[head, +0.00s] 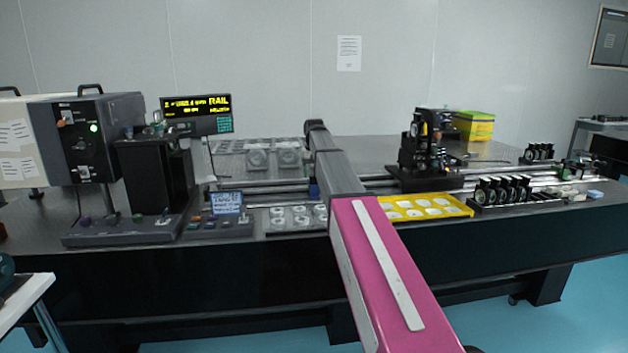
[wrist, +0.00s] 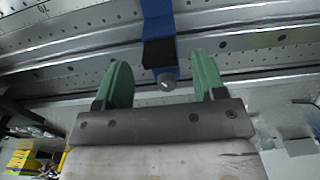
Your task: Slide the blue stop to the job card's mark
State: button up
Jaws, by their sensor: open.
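The blue stop (wrist: 161,48) is in the wrist view, an upright blue piece with a black block and a round grey knob at its lower end. It sits on a metal rail (wrist: 70,68) with holes. My gripper (wrist: 161,68) is open, its two green fingers apart on either side of the stop's lower end, with visible gaps. In the head view a small part of the stop (head: 313,188) shows left of my arm; my fingers are hidden there. A small pale blue card or screen with dark text (head: 227,202) stands on the table; its text is too small to read.
The rail (head: 375,182) runs along the table. A yellow tray (head: 463,209) of round parts and a black optics mount (head: 430,150) stand right of my arm. A control box (head: 90,138) and a lit display (head: 196,106) stand at the left.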

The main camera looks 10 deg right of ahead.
aim_at(314, 178)
jog(key=shift+f, duration=1.55)
grip_shut()
jog(key=d, duration=1.6)
grip_release()
jog(key=shift+a+r, duration=0.1)
jog(key=shift+r, duration=0.05)
